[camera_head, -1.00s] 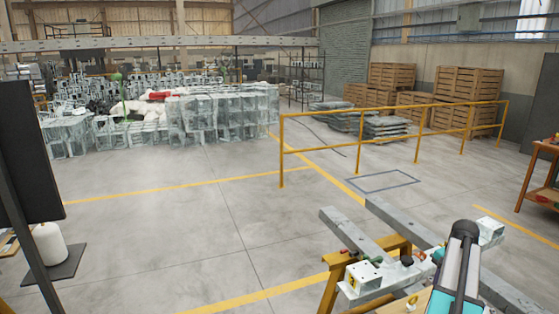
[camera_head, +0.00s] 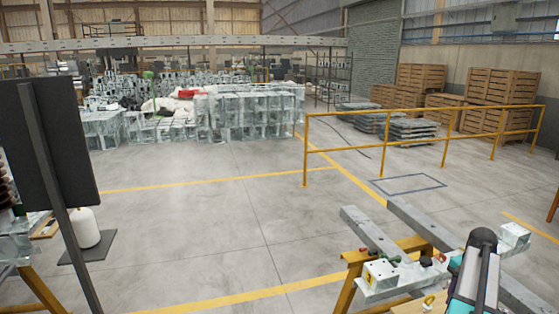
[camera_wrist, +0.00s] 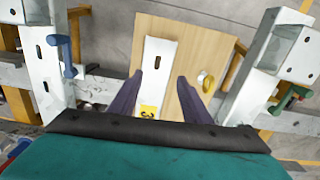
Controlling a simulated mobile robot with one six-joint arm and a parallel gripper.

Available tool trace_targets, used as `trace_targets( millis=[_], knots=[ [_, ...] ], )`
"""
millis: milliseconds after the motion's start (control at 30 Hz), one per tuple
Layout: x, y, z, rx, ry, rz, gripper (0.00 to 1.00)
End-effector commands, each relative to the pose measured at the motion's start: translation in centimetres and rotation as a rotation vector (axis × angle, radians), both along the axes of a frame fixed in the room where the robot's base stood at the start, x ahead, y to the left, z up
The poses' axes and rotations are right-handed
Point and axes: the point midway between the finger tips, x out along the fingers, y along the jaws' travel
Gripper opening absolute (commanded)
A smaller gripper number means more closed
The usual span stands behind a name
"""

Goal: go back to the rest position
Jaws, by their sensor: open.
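My gripper (camera_wrist: 160,76) shows in the wrist view as two dark purple fingers, spread apart with nothing held between them. Below and beyond them a white slotted metal piece (camera_wrist: 157,58) with a yellow label lies over a light wooden board (camera_wrist: 208,40). In the head view my dark and teal arm (camera_head: 474,276) reaches over the workbench at the lower right. The fingers are hidden there.
Steel beams (camera_head: 369,232) rest on a yellow trestle (camera_head: 349,289), with a white drilled block (camera_head: 381,273) near the front. A black panel (camera_head: 50,140) stands at the left. A yellow railing (camera_head: 375,149) stands behind the bench. The floor in the middle is clear.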

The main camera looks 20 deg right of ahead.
Motion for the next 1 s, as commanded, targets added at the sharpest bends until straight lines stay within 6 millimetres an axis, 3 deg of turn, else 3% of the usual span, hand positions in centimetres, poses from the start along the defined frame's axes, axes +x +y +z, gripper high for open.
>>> trace_targets(
  millis=[233, 367, 700, 1000],
  knots=[
    [3.0, 3.3, -2.6, 0.029, 0.022, 0.064, 0.43],
    [5.0, 6.3, -5.0, 0.054, 0.042, 0.115, 0.43],
    [8.9, 18.2, -13.8, 0.144, 0.135, 0.290, 0.43],
    [8.9, 29.2, -21.3, 0.207, 0.224, 0.457, 0.43]
  ],
)
